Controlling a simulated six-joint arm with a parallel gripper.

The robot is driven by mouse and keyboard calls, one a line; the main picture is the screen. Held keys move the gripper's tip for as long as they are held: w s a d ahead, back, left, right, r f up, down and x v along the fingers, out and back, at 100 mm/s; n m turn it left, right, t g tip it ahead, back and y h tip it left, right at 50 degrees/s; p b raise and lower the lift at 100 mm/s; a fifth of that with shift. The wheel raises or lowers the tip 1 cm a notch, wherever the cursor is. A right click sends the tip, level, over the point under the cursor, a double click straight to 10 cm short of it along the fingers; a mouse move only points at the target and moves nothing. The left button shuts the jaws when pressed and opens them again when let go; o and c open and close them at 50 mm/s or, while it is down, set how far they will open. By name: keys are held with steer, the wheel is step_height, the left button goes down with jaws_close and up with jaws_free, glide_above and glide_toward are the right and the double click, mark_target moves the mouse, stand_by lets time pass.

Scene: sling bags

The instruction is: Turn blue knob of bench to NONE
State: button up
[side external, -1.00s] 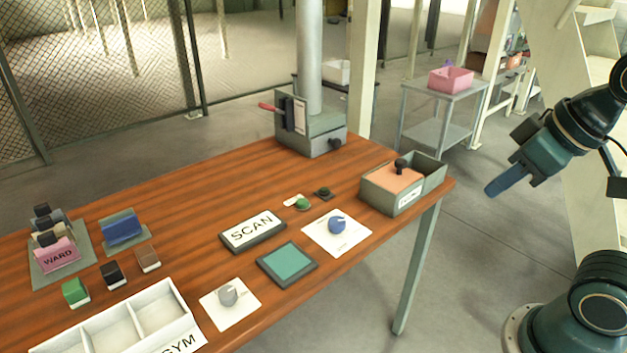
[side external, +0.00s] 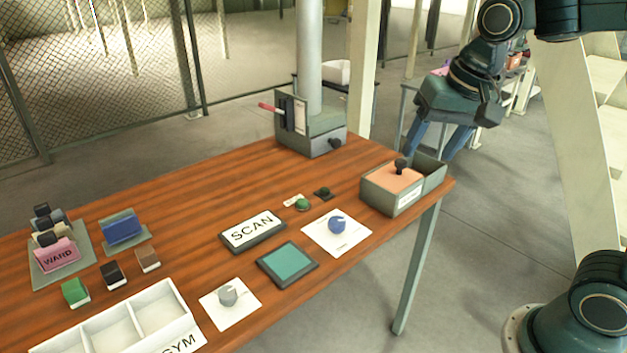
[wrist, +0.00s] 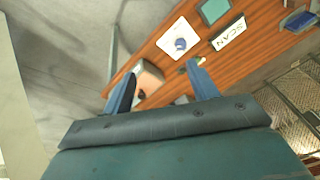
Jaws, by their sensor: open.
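The blue knob (side external: 337,225) sits on a white plate (side external: 318,240) near the right front part of the wooden bench (side external: 190,205). It also shows in the wrist view (wrist: 181,44). A pale pointer mark is on the knob, but the plate's lettering is too small to read. My gripper (side external: 435,150) is open and empty, pointing down. In the side view it appears above and behind the grey box at the bench's right end, away from the knob. In the wrist view its two blue fingers (wrist: 160,88) are spread apart, with the knob beyond them.
A grey box with a black-knobbed stamp pad (side external: 395,187) stands at the bench's right end. A grey knob (side external: 228,295) on a white plate, a teal pad (side external: 287,264), a SCAN block (side external: 253,230) and a green button (side external: 302,204) are near the blue knob. A post machine (side external: 310,130) stands behind.

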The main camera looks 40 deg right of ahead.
steer(key=w+f+m+g, duration=0.2)
steer(key=w+f+m, duration=0.25)
steer(key=w, duration=0.65)
steer(key=m+g, duration=0.1)
steer(key=m, duration=0.5)
glide_above(337, 220)
step_height(337, 220, down, 8)
steer(key=shift+a+f, duration=0.1)
step_height(337, 220, down, 14)
steer(key=shift+r, duration=0.1)
steer(key=c, duration=1)
